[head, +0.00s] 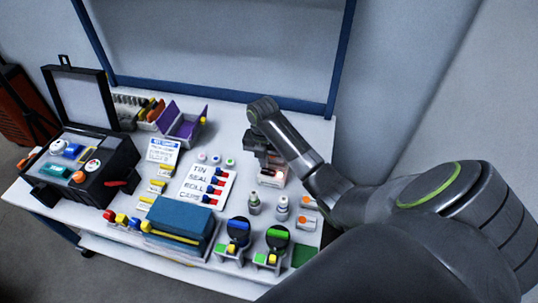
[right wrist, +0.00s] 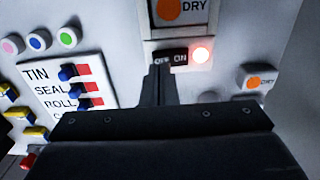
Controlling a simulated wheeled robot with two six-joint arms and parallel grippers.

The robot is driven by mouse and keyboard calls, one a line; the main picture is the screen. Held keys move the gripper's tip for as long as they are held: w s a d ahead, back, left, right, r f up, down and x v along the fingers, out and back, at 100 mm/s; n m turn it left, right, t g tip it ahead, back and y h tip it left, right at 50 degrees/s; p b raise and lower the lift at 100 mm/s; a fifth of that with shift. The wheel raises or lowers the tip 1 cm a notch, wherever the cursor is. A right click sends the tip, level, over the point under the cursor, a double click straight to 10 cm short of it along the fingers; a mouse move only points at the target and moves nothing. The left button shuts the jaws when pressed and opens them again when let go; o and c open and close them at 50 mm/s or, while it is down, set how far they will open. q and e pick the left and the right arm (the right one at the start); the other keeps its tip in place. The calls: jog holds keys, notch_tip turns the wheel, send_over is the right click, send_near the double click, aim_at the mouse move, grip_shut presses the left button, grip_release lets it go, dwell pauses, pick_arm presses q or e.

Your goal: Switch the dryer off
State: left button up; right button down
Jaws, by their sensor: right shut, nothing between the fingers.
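The dryer (head: 268,182) is a pale box near the back right of the table, mostly hidden by my right arm in the head view. In the right wrist view the dryer (right wrist: 220,20) shows an orange dot with the word DRY. Below that is a black switch (right wrist: 180,55) marked OFF and ON, with a red lamp (right wrist: 201,53) glowing beside it. My right gripper (right wrist: 159,70) is shut and empty, its tips at the OFF side of the switch; I cannot tell if they touch. In the head view my right gripper (head: 264,155) is over the dryer. My left gripper is out of view.
A TIN, SEAL, ROLL board (head: 206,176) with red and blue sliders lies left of the dryer. A blue box (head: 178,222) and an open black case (head: 110,165) are further left.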

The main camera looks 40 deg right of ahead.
aim_at(264, 170)
jog(key=shift+f+b, duration=0.5)
jog(key=shift+f, duration=0.65)
dwell(0.7)
jog(key=shift+r+p, duration=0.55)
jog(key=shift+p, duration=0.05)
notch_tip(264, 170, up, 2)
jog(key=shift+p, duration=1.25)
notch_tip(264, 170, up, 4)
jog(key=p, duration=0.4)
jog(key=shift+p, duration=0.4)
jog(key=shift+f, duration=0.1)
